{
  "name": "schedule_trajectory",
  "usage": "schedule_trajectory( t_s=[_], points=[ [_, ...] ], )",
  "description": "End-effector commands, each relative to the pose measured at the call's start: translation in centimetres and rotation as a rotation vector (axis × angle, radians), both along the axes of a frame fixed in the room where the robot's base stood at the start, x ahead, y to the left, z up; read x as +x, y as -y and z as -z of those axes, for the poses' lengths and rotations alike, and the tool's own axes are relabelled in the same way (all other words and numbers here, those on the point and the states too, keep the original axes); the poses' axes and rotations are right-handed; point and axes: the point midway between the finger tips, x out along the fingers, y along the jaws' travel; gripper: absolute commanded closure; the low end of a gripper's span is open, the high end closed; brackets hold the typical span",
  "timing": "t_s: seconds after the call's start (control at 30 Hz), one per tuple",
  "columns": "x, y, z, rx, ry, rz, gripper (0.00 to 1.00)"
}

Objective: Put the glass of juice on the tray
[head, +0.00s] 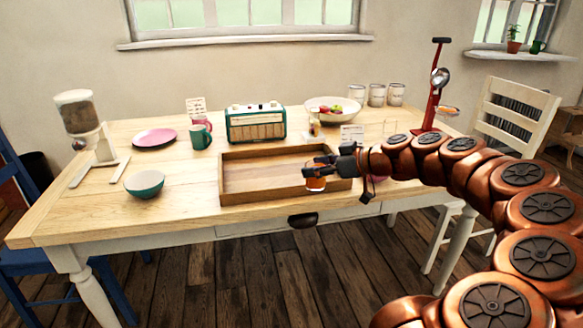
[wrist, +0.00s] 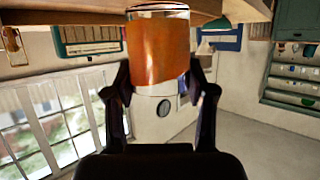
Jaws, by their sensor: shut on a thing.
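My gripper (head: 320,168) is shut on the glass of juice (head: 316,184), a clear glass with orange juice in it. In the wrist view the glass (wrist: 158,50) stands between my two fingers (wrist: 160,88), and that view looks upside down. The tray (head: 262,190) is a wooden, rectangular, low-walled tray near the table's front edge, and it looks empty. In the head view the glass overlaps the tray's front right wall. I cannot tell how high it is or whether it is over the tray's floor. My arm hides part of the tray's right side.
A green radio (head: 256,124) stands behind the tray, with a fruit bowl (head: 333,109) to its right. A green mug (head: 201,137), a pink plate (head: 155,137) and a teal bowl (head: 144,184) are to the left. A red juicer-like stand (head: 434,100) rises behind my arm.

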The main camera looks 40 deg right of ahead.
Motion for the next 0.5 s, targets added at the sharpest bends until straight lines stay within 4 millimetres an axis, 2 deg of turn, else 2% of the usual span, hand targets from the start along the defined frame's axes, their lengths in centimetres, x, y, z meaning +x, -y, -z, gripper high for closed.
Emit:
schedule_trajectory(
  t_s=[0.5],
  points=[
    [8.6,-2.2,0.9,0.0,-0.002,0.0,0.9]
  ],
)
